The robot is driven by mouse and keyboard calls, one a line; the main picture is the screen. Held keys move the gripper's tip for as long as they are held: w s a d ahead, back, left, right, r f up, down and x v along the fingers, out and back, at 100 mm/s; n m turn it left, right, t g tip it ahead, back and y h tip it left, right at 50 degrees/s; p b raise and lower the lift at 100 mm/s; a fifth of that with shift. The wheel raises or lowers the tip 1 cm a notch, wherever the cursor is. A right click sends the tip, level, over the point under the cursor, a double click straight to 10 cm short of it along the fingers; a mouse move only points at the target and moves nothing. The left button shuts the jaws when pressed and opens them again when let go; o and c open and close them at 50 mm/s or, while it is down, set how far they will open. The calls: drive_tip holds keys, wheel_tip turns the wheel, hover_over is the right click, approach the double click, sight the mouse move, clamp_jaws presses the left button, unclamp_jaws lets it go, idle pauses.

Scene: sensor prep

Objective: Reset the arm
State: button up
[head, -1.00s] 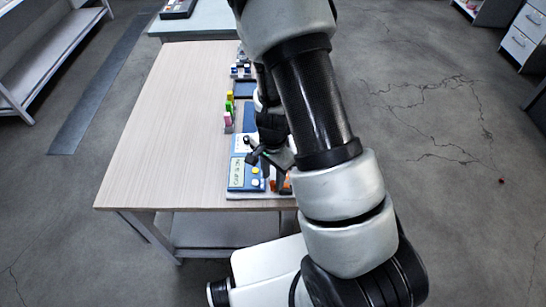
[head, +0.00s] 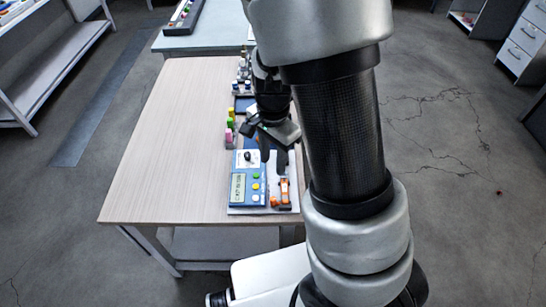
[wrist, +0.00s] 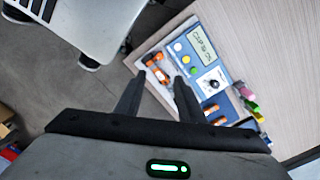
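My gripper (head: 272,158) is above the near right part of the wooden table, pointing down. Its two fingers are spread apart with nothing between them, as the wrist view (wrist: 157,90) also shows. Below it lies a board with a blue device (head: 247,188) that has a display, a black knob and coloured buttons. The device also shows in the wrist view (wrist: 207,58). An orange part (head: 285,190) lies on the board beside the device, apart from the fingers. My arm hides the table's right side.
Pink, green and yellow pieces (head: 229,127) stand in a row behind the device. The left of the wooden table (head: 165,150) is bare. A second table (head: 205,40) stands behind it, with a dark panel (head: 185,15) on it. Drawers (head: 525,40) are at the far right.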

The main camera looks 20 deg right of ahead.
idle(0.4)
drive_tip(key=s+r+n+t+p, duration=0.1)
drive_tip(key=s+r+n, duration=0.5)
drive_tip(key=r, duration=0.7)
drive_tip(key=s+r+n+t+p, duration=0.1)
drive_tip(key=s+r+n+t, duration=0.3)
drive_tip(key=r, duration=0.9)
drive_tip(key=s+n, duration=0.2)
drive_tip(key=s, duration=0.1)
drive_tip(key=shift+r+t, duration=0.3)
